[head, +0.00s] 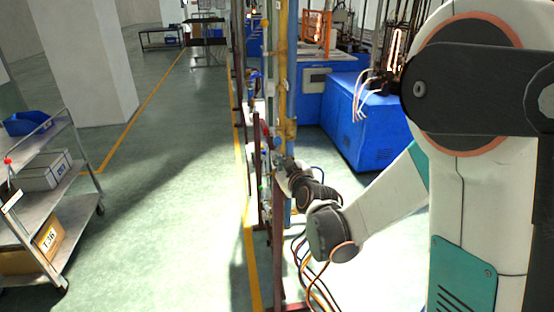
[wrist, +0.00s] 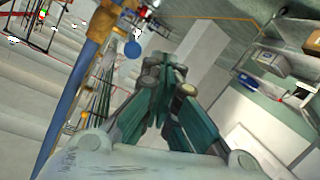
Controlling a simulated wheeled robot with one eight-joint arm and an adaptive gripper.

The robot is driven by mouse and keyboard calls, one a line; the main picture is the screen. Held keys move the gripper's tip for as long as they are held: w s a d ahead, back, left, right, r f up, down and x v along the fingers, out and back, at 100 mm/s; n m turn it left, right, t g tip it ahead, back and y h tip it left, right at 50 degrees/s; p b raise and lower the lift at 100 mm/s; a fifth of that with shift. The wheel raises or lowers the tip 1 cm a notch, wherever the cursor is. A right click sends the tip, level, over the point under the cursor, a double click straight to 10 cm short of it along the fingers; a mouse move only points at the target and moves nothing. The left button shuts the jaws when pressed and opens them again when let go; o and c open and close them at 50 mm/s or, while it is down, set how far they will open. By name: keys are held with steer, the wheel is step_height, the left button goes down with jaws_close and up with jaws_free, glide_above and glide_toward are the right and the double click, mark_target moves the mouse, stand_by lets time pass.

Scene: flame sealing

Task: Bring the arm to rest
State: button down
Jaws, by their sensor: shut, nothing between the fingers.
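My arm reaches in from the right in the head view and ends at my gripper (head: 277,157), small and partly lost against the pipework. In the wrist view my gripper (wrist: 165,72) has its green and grey fingers drawn together, with nothing seen between them. The yellow pipe (head: 283,75) stands close beside my gripper in the head view. It also shows at upper left in the wrist view (wrist: 104,20), near a round blue part (wrist: 132,48). I cannot tell the exact gap to the pipe.
A blue machine cabinet (head: 378,140) stands behind my arm. Loose cables (head: 312,275) hang below the wrist. A shelf cart (head: 75,228) with a blue bin (head: 25,123) and boxes stands at left, before a white pillar (head: 85,65). The floor between cart and pipework is clear.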

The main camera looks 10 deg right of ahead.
steer(key=s+d+f+m+g+b, duration=0.1)
steer(key=s+f+m+g+b, duration=0.1)
steer(key=s, duration=0.9)
steer(key=s+d+f+m+g+h+b, duration=0.1)
steer(key=s+d+f+m+g+b, duration=0.1)
steer(key=s, duration=1)
steer(key=s+d+f+m+g+h+b, duration=0.1)
steer(key=s+g+b, duration=0.3)
steer(key=s, duration=0.8)
steer(key=shift+d+f+m, duration=0.4)
steer(key=shift+d+f, duration=0.1)
steer(key=shift+f, duration=0.3)
